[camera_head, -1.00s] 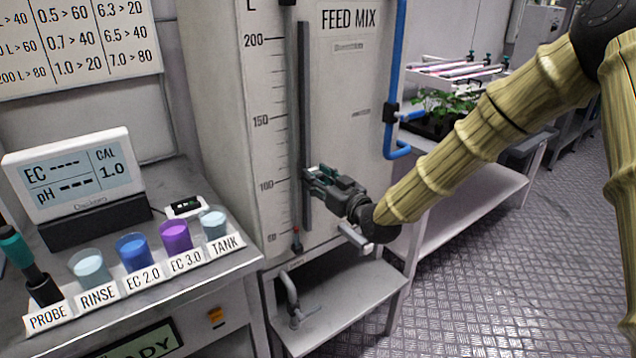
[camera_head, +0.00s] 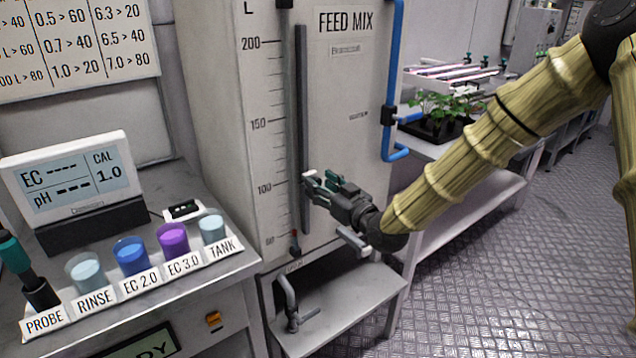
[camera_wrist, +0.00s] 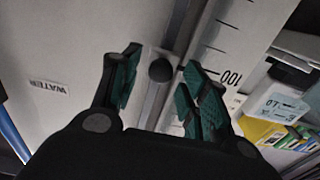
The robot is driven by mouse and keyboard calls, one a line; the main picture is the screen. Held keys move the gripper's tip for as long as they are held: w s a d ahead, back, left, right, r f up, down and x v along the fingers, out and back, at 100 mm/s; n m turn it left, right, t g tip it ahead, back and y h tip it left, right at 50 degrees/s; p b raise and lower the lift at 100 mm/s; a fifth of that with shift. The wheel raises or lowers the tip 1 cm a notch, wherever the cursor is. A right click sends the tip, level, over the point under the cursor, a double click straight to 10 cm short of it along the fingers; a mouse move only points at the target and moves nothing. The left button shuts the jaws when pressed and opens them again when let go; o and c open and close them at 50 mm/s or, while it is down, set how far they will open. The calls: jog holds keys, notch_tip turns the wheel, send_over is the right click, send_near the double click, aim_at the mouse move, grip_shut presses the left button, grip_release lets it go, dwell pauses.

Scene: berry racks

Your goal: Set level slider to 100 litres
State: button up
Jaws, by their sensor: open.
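The tank labelled FEED MIX (camera_head: 350,75) has a vertical scale in litres (camera_head: 262,120), marked from 50 up to 200. A dark upright rail (camera_head: 302,110) runs beside it. My gripper (camera_head: 318,182) is open at the rail, about level with the 100 mark. In the wrist view, a dark round knob (camera_wrist: 160,70) on a pale strip lies between my spread teal-padded fingers (camera_wrist: 162,88), with gaps on both sides. The 100 mark (camera_wrist: 231,78) shows to its right. In the head view my gripper hides the knob.
A bench at left holds the EC/pH meter (camera_head: 75,180) and several labelled cups (camera_head: 132,255). A blue pipe (camera_head: 393,70) runs down the tank's right edge. A low shelf with a tap (camera_head: 293,310) is below. Open floor (camera_head: 480,270) lies to the right.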

jog(key=v, duration=0.9)
jog(key=shift+s+d, duration=0.25)
jog(key=s+d+f+m+g+h+p, duration=0.25)
jog(key=s+f, duration=0.45)
jog(key=f, duration=0.5)
jog(key=s+d+f+m+g+h+p, duration=0.2)
jog(key=s+d+f+g+h+p, duration=0.3)
jog(key=f, duration=0.7)
jog(key=s+d+f+m+g+h, duration=0.1)
jog(key=s+f, duration=0.3)
jog(key=s, duration=0.6)
jog(key=s+d+f+m+g+h+p, duration=0.1)
jog(key=s+d+f+g, duration=0.2)
jog(key=s, duration=0.7)
jog(key=s+d+f+m+g+h+p, duration=0.1)
jog(key=s+d+f+g, duration=0.2)
jog(key=s, duration=0.7)
notch_tip(320, 180, down, 3)
jog(key=shift+s+d+r, duration=0.15)
jog(key=shift+s+d, duration=0.05)
jog(key=shift+d, duration=0.45)
